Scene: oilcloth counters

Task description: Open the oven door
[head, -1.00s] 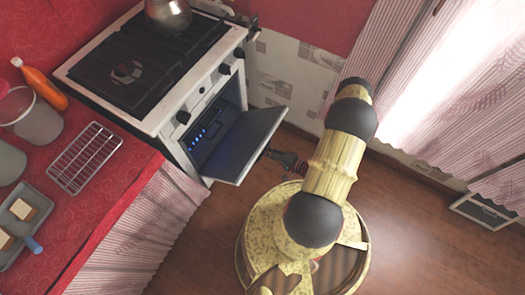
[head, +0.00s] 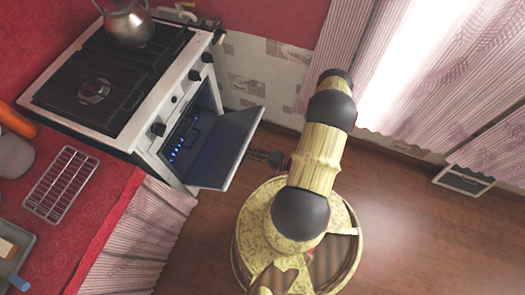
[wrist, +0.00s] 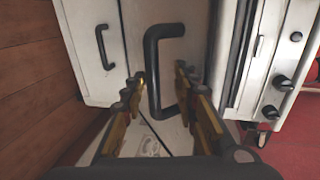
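The oven door (head: 222,150) stands partly open, tilted out and down from the white oven (head: 152,138), with blue lights showing inside. In the wrist view the pale door fills the middle, with its black bar handle (wrist: 153,75) on it. My gripper (wrist: 158,90) is open, one finger on each side of the handle. The fingers look apart from the bar, though contact is hard to judge. In the head view my gripper (head: 268,157) is at the door's outer face, small and partly hidden by the door.
A kettle (head: 128,24) stands on the hob. Control knobs (head: 158,129) line the oven front. A red counter (head: 85,225) with a wire rack (head: 62,185) is at left. A lower panel with its own handle (wrist: 104,47) shows in the wrist view. The wooden floor (head: 410,230) at right is clear.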

